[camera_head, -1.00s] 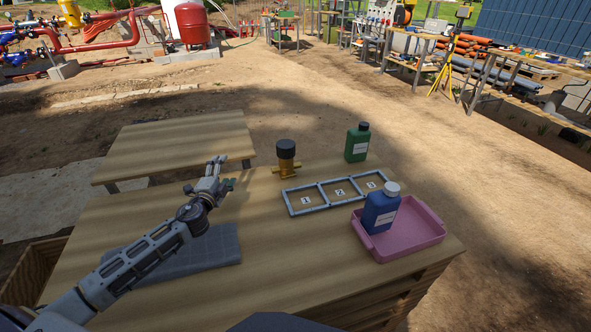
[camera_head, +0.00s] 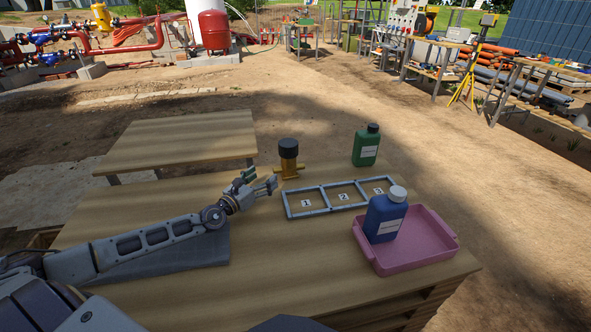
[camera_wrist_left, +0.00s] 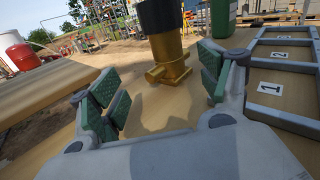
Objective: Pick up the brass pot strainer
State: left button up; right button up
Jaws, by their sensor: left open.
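The brass pot strainer (camera_head: 289,160) stands upright on the wooden table, with a black cap on top and short side ports low on its body. In the left wrist view the strainer (camera_wrist_left: 167,52) is ahead, between and beyond the fingers, its cap cut off by the top edge. My left gripper (camera_head: 259,181) is open and empty, just left of and nearer than the strainer, not touching it. Its green-padded fingers (camera_wrist_left: 160,95) are spread wide in the left wrist view. My right gripper is not seen.
A grey frame with slots numbered 1, 2 and 3 (camera_head: 331,209) lies right of the strainer. A green bottle (camera_head: 366,147) stands behind it. A blue bottle (camera_head: 383,218) stands in a pink tray (camera_head: 441,246). A grey mat (camera_head: 200,256) lies under my left arm.

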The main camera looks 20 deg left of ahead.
aim_at(283, 164)
pick_arm(q)
jog(key=shift+d+f+m, duration=0.15)
jog(key=shift+d+m, duration=0.05)
jog(key=shift+m, duration=0.3)
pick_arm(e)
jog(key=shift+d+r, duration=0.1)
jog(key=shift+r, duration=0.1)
pick_arm(q)
jog(key=shift+w, duration=0.15)
jog(key=shift+w+d, duration=0.2)
jog(key=shift+w, duration=0.95)
jog(key=shift+w+d, duration=0.2)
jog(key=shift+w, duration=0.85)
jog(key=shift+w+d, duration=0.15)
jog(key=shift+w, duration=0.6)
jog(key=shift+w+d, duration=0.15)
jog(key=shift+w, duration=0.55)
jog(key=shift+w+d, duration=0.15)
jog(key=shift+w, duration=0.25)
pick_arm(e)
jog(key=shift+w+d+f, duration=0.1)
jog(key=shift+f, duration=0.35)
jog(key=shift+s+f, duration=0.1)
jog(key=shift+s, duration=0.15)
pick_arm(q)
jog(key=shift+w, duration=0.15)
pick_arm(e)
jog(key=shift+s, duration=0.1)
